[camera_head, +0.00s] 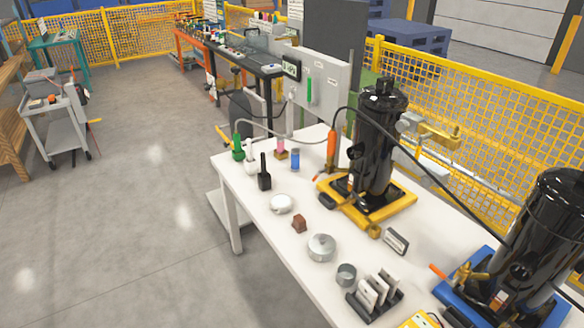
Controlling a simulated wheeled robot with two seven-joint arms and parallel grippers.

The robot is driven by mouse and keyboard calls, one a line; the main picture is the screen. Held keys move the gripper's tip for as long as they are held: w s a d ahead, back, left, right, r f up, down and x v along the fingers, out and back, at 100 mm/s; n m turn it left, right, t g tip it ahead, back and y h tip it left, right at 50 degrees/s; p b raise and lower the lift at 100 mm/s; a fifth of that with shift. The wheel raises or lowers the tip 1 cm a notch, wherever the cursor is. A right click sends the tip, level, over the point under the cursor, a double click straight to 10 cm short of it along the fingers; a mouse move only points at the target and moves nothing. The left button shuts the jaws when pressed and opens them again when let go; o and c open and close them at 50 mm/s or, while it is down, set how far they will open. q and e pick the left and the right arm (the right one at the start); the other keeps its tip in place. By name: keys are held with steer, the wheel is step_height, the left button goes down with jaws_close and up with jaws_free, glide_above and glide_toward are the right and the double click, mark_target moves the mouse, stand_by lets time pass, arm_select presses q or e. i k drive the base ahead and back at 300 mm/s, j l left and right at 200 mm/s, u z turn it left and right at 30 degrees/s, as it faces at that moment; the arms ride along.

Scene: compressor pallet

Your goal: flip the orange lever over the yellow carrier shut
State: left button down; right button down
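The yellow carrier (392,212) stands on the white table and holds a tall black compressor (377,145) upright. A small orange lever (318,178) sticks out at the carrier's left side; it is small, and I cannot tell its exact angle. An upright orange handle with a hose (331,146) shows just behind it, left of the compressor. Neither of my grippers is in view.
A blue carrier (455,291) with another black compressor (545,245) and its own orange lever (437,271) stands at the right. Bottles, a white round dish (281,203), metal cans (321,247) and a card rack (374,297) line the table's left side. Yellow fencing (480,120) stands behind.

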mark_target(320, 172)
steer(key=i+j+u, duration=0.1)
steer(key=i+j, duration=0.35)
steer(key=i, duration=0.15)
steer(key=i+j, duration=0.35)
steer(key=i, duration=0.25)
steer(key=k+j+u, duration=0.05)
